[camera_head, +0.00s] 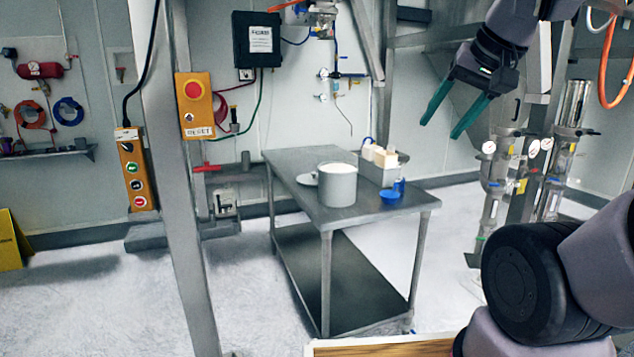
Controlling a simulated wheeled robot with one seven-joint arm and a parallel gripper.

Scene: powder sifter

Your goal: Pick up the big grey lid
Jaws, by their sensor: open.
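A flat grey disc that looks like the lid (307,179) lies on the metal table (390,212), at the left of a grey pot (338,188). The pot partly hides or overlaps its right side. The pot stands upright with a pale round top; I cannot tell whether that is its contents or a cover. My gripper (439,129) hangs in the air at the upper right, its two green fingers apart and pointing down and left. It is empty and well away from the lid.
A grey bin (378,172) with boxes stands behind the pot. A blue bowl (389,197) and a blue bottle (399,185) are right of it. A steel post (180,180) stands left. Pipes and gauges (500,170) are at right. The table's lower shelf (335,275) is empty.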

